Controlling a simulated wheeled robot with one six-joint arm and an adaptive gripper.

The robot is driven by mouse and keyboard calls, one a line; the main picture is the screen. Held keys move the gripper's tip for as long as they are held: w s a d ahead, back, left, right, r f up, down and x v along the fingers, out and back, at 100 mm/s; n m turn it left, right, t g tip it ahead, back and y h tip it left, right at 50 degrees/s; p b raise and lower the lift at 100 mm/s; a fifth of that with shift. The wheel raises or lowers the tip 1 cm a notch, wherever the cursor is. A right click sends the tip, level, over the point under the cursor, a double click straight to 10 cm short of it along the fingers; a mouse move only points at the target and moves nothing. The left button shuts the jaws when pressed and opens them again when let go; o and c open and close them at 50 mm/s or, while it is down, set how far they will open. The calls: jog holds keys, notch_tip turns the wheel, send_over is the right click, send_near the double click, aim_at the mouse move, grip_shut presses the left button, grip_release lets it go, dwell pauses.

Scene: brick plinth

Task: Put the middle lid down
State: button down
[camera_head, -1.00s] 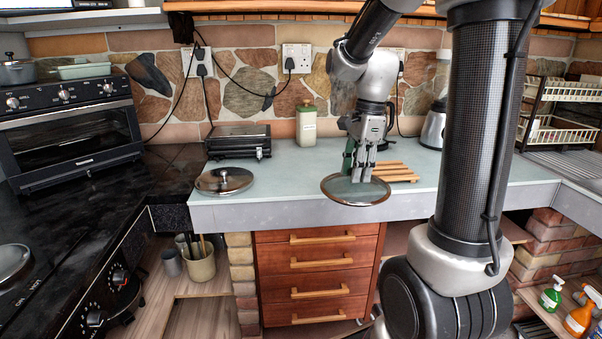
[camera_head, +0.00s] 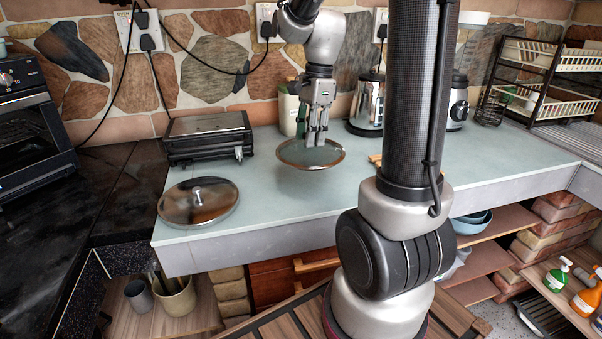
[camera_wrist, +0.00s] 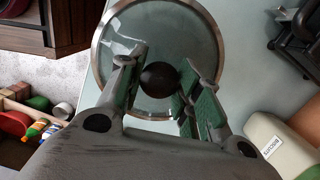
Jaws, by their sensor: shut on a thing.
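A round glass lid with a metal rim (camera_head: 290,158) hangs level below my gripper (camera_head: 316,140), over the pale counter. In the wrist view my gripper (camera_wrist: 160,84) has its fingers on both sides of the dark round knob (camera_wrist: 159,79) of this glass lid (camera_wrist: 105,48). It is shut on the knob. I cannot tell whether the lid touches the counter. A second lid, steel with a knob (camera_head: 198,203), lies flat near the counter's front left corner.
A black grill (camera_head: 208,137) stands behind the steel lid. A canister (camera_head: 288,112), a kettle (camera_head: 366,105) and a blender (camera_head: 457,105) stand along the wall. A wooden rack (camera_head: 375,160) is partly hidden by my arm. The counter (camera_head: 265,205) between the lids is clear.

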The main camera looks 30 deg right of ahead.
notch_tip(320, 180, down, 9)
jog(key=shift+f, duration=0.1)
dwell(0.3)
jog(key=c, duration=1)
grip_release()
jog(key=shift+f, duration=0.1)
jog(key=r, duration=0.4)
jog(key=d+r, duration=0.1)
jog(key=r, duration=0.7)
jog(key=shift+s+d, duration=0.1)
jog(key=shift+d, duration=0.1)
jog(key=s+a+r+n+t, duration=0.2)
jog(key=s+n, duration=0.6)
jog(key=n, duration=0.1)
jog(key=s+a+r+n+t+h, duration=0.1)
jog(key=s+a+r+n+t, duration=0.1)
jog(key=s+n, duration=0.6)
jog(key=shift+s+a+n, duration=0.15)
jog(key=shift+a+n, duration=0.15)
jog(key=shift+n, duration=0.7)
